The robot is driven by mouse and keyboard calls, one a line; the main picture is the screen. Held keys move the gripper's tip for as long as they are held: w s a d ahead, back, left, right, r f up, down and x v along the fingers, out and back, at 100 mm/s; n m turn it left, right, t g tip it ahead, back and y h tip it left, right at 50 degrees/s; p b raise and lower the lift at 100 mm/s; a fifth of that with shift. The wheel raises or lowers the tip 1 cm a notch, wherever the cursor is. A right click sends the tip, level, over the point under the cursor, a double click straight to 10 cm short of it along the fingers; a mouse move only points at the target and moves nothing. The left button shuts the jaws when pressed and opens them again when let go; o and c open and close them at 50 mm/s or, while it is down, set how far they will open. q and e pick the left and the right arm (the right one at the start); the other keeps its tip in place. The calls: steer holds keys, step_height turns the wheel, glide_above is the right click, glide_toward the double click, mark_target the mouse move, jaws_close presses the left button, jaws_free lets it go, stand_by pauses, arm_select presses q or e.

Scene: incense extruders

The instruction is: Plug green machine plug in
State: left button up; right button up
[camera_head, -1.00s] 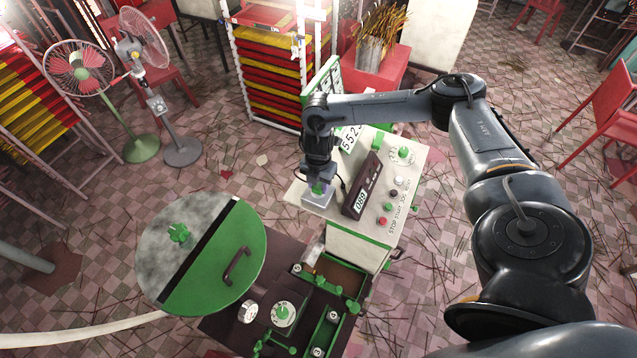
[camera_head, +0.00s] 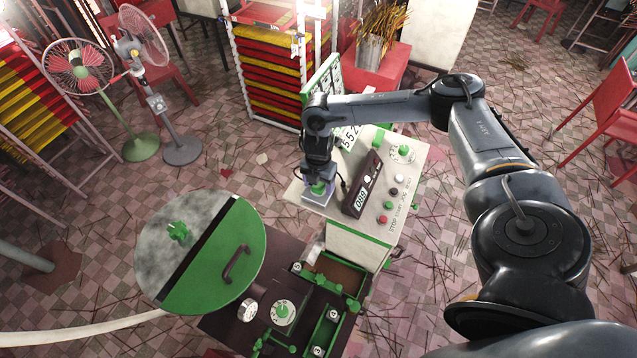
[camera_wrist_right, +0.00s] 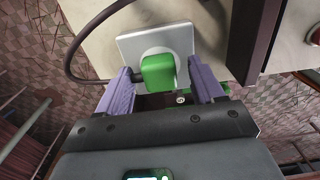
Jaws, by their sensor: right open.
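The green plug (camera_wrist_right: 158,73) sits at the round recess of a white square socket (camera_wrist_right: 182,40) in the right wrist view. It looks seated there, but its prongs are hidden. In the head view the green plug (camera_head: 318,188) shows small at the front left corner of the control box (camera_head: 342,228). My right gripper (camera_wrist_right: 163,82) has its two purple fingers spread either side of the plug, with visible gaps. In the head view my right gripper (camera_head: 318,191) is over the socket. My left gripper is not in view.
A dark cable (camera_wrist_right: 78,45) loops left of the socket. A dark display panel (camera_head: 362,186) stands close right of the gripper. A round green and grey machine cover (camera_head: 228,270) lies in front left. A tray rack (camera_head: 272,75) stands behind.

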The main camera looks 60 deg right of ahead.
steer(key=shift+r, duration=0.6)
step_height(320, 180, up, 4)
steer(key=shift+b, duration=0.4)
step_height(320, 180, up, 6)
steer(key=p, duration=0.3)
steer(key=shift+f, duration=0.15)
steer(key=shift+f, duration=0.1)
